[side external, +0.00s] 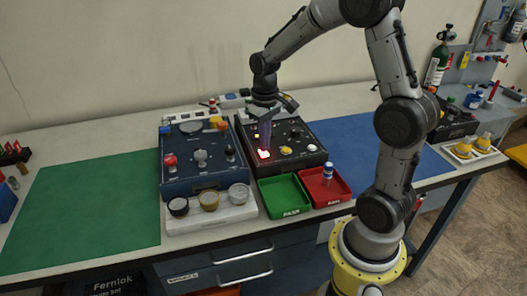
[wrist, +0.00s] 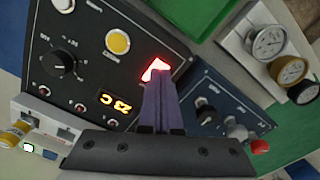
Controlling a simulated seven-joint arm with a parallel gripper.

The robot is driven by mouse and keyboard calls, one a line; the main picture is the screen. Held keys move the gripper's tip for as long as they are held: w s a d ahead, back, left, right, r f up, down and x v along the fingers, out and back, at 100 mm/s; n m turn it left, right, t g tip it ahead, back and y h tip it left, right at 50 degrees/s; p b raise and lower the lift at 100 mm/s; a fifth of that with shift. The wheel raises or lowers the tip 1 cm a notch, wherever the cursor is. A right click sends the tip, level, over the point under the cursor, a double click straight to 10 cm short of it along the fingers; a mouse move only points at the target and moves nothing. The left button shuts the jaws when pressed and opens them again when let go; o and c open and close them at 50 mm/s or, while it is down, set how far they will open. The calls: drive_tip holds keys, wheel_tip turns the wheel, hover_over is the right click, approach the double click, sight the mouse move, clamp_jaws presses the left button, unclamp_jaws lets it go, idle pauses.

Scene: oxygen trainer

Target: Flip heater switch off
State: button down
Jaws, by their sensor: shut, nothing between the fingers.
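The heater switch is a red rocker (side external: 264,154) glowing on the black control box (side external: 312,168) in the side view. It also glows bright red and white in the wrist view (wrist: 156,68). My gripper (side external: 265,146) is shut and empty, pointing down at the switch. In the wrist view its purple-grey fingertips (wrist: 158,84) are right at the switch and cover part of it. I cannot tell whether they touch it. The black box also carries a yellow round button (wrist: 118,42), a black knob (wrist: 59,63) and an orange lit display (wrist: 115,103).
A blue box (side external: 197,180) with knobs stands left of the black box, with several gauges on a white block (side external: 215,217) in front. A green tray (side external: 284,196) and a red tray (side external: 309,187) sit before the black box. Green and blue mats lie mostly clear at the sides.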

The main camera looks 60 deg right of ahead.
sight(265, 154)
drive_tip(key=shift+f, duration=0.85)
idle(0.4)
drive_tip(key=shift+r, duration=3.55)
